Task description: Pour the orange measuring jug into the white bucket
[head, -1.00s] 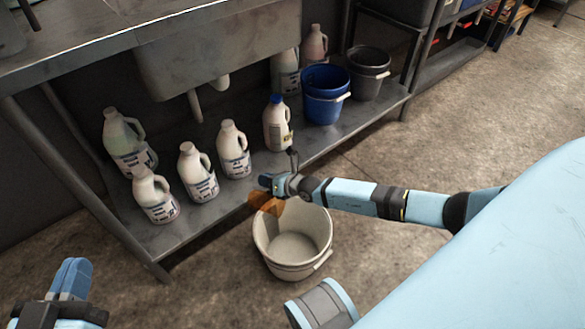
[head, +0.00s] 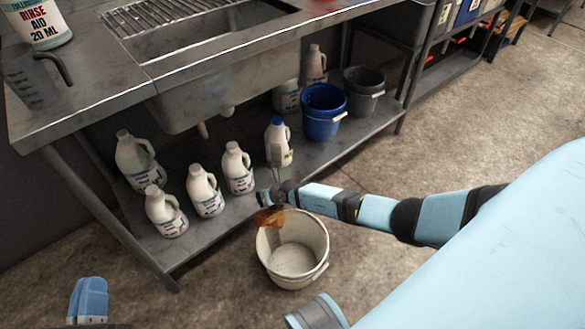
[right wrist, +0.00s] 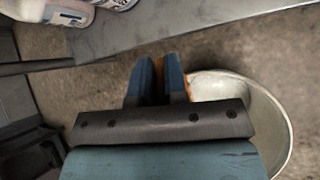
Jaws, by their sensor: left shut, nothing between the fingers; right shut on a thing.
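The white bucket (head: 318,262) stands upright on the floor in front of the steel bench; its inside looks pale, and I cannot tell if anything is in it. The orange measuring jug (head: 270,217) is at the bucket's back left rim, tilted, with its lower part over the opening. My right gripper (head: 273,198) is shut on the jug, just above that rim. In the right wrist view the fingers (right wrist: 160,82) hide most of the jug, leaving an orange edge beside the bucket rim (right wrist: 278,105). My left gripper (head: 88,298) is shut and empty at lower left.
Several white jugs (head: 205,192) stand on the bench's lower shelf (head: 180,245), with a blue bucket (head: 323,113) and a dark grey bucket (head: 363,92) farther right. A rinse aid bottle (head: 42,27) stands on the bench top.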

